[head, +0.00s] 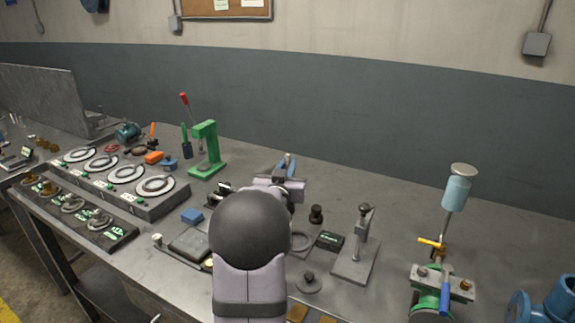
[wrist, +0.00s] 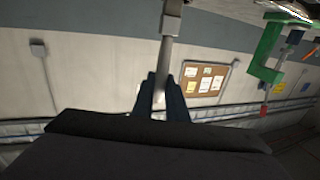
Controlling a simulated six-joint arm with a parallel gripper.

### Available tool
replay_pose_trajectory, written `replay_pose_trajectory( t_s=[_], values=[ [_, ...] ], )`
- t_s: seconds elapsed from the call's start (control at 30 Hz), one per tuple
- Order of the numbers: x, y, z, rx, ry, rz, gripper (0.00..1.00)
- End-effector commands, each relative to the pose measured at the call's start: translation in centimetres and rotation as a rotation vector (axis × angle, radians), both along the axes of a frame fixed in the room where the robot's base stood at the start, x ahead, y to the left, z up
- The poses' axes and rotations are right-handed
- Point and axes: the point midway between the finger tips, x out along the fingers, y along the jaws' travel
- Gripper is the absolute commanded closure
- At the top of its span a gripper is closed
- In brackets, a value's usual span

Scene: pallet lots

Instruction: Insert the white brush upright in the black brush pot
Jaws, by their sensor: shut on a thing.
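My gripper (wrist: 161,98) shows in the wrist view with its two dark blue fingers closed around a pale, slender shaft, the white brush (wrist: 166,55). The shaft ends in a pale block at the top edge of that view. In the head view my gripper (head: 288,166) is raised over the middle of the bench, partly behind my arm, and the brush is hard to make out. A small dark cup (head: 187,151) with a green handle standing in it is left of the green press; it looks like the black brush pot, but I cannot be sure. The brush is apart from it.
The green press (head: 207,150) with a red-knobbed lever stands beside the cup. A dial panel (head: 125,190) lies left. A metal stand (head: 357,250) and a black knobbed piece (head: 316,214) are right of my arm.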

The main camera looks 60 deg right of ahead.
Motion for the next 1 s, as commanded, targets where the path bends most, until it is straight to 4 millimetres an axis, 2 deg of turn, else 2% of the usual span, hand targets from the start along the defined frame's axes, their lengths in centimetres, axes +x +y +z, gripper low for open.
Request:
replay_pose_trajectory(
  t_s=[0.03,0.3,0.77,0.8,0.87,1.0],
  values=[
    [0.0,0.0,-0.7,0.0,0.0,0.0,1.0],
    [0.0,0.0,-1.9,0.0,0.0,0.0,1.0],
    [0.0,0.0,-2.1,0.0,0.0,0.0,1.0],
    [0.0,0.0,-2.1,0.0,0.0,0.0,0.78],
    [0.0,0.0,-2.1,0.0,0.0,0.0,0.66],
    [0.0,0.0,-2.1,0.0,0.0,0.0,0.66]
  ],
)
